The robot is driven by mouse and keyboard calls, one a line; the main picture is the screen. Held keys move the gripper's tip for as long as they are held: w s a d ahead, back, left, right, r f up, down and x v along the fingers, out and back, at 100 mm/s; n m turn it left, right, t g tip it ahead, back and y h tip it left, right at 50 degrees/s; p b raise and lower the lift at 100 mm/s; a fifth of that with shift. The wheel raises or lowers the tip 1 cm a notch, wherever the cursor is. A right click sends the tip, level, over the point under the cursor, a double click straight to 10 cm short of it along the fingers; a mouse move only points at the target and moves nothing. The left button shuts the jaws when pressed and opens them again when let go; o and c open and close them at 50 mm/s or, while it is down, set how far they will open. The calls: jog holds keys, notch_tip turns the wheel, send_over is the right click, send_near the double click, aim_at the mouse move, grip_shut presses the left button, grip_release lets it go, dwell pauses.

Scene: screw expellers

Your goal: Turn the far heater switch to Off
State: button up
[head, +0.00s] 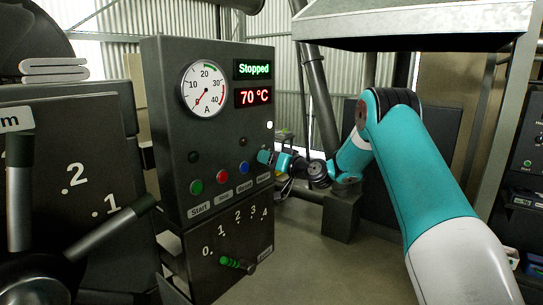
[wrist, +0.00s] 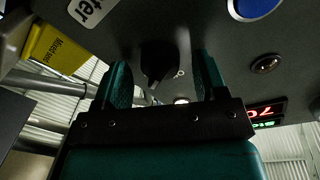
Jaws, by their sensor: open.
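The heater switch is a black rotary knob (wrist: 156,58) on the dark control panel (wrist: 215,30) in the wrist view. Its narrow grip points roughly toward the lower picture edge, and a small pale mark sits beside it. My gripper (wrist: 162,68) is open, with one teal finger on each side of the knob; I cannot tell whether either touches it. A white label (wrist: 93,10) ending in "ter" is above left of the knob. In the head view my gripper (head: 264,157) is at the panel's right edge and hides the knob.
The head view shows green (head: 196,187), red (head: 222,176) and blue (head: 244,168) buttons left of my gripper. The displays read "Stopped" (head: 254,69) and "70 °C" (head: 254,97). A green-tipped lever (head: 236,263) is below.

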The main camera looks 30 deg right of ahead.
jog(key=shift+c, duration=0.5)
jog(key=c, duration=0.8)
jog(key=shift+f, duration=0.1)
jog(key=shift+c, duration=0.2)
jog(key=shift+f+b, duration=0.1)
jog(key=shift+b, duration=0.55)
jog(key=n+b, duration=0.5)
jog(key=b, duration=0.8)
jog(key=n+b, duration=0.6)
jog(key=b, duration=0.6)
jog(key=shift+d+f+t+y+b, duration=0.1)
jog(key=shift+f+t+y+b, duration=0.05)
jog(key=shift+t+y+b, duration=0.2)
jog(key=shift+n+y+b, duration=0.25)
jog(key=shift+n+b, duration=0.4)
jog(key=shift+n, duration=0.05)
jog(key=shift+r, duration=0.25)
